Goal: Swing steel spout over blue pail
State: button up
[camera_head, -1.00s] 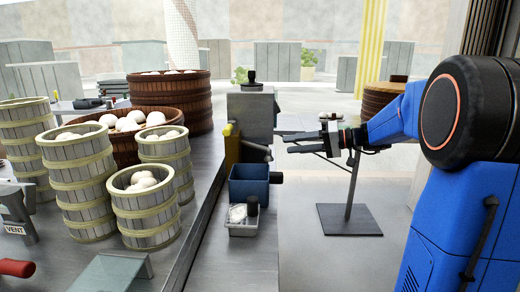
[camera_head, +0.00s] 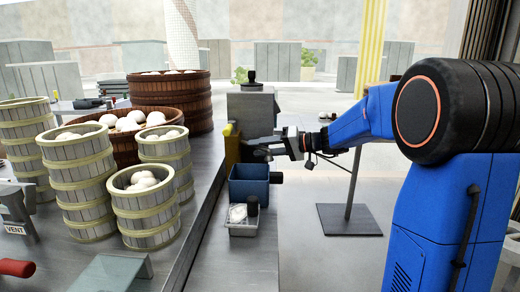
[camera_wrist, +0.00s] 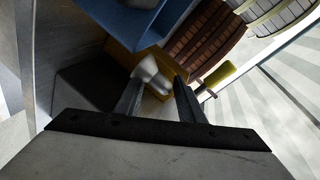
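The steel spout (camera_wrist: 150,74) shows as a pale metal piece just beyond and between my fingertips in the wrist view. In the head view my gripper mostly covers it.
A grey boiler block (camera_head: 251,110) with a black knob stands behind the pails. A small grey tray (camera_head: 242,228) sits in front of the blue pail. A stand with a square base (camera_head: 348,220) is to the right. Bamboo steamers (camera_head: 146,214) crowd the left counter.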

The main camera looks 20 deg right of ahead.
grip_shut()
jog(key=shift+a, duration=0.1)
jog(key=shift+s+a+m+t+h, duration=0.2)
jog(key=shift+a+m+t+h, duration=0.35)
jog(key=shift+m+t+h, duration=0.55)
jog(key=shift+s+a+m+t+h, duration=0.25)
jog(key=shift+a+m+t+h, duration=0.35)
jog(key=shift+m+t+h, duration=0.45)
jog(key=shift+s+a+m+t+h, duration=0.2)
jog(key=shift+a+m+t+h, duration=0.35)
jog(key=shift+m+t+h, duration=0.5)
jog(key=shift+a+m+h, duration=0.1)
jog(key=shift+m+h, duration=0.5)
grip_release()
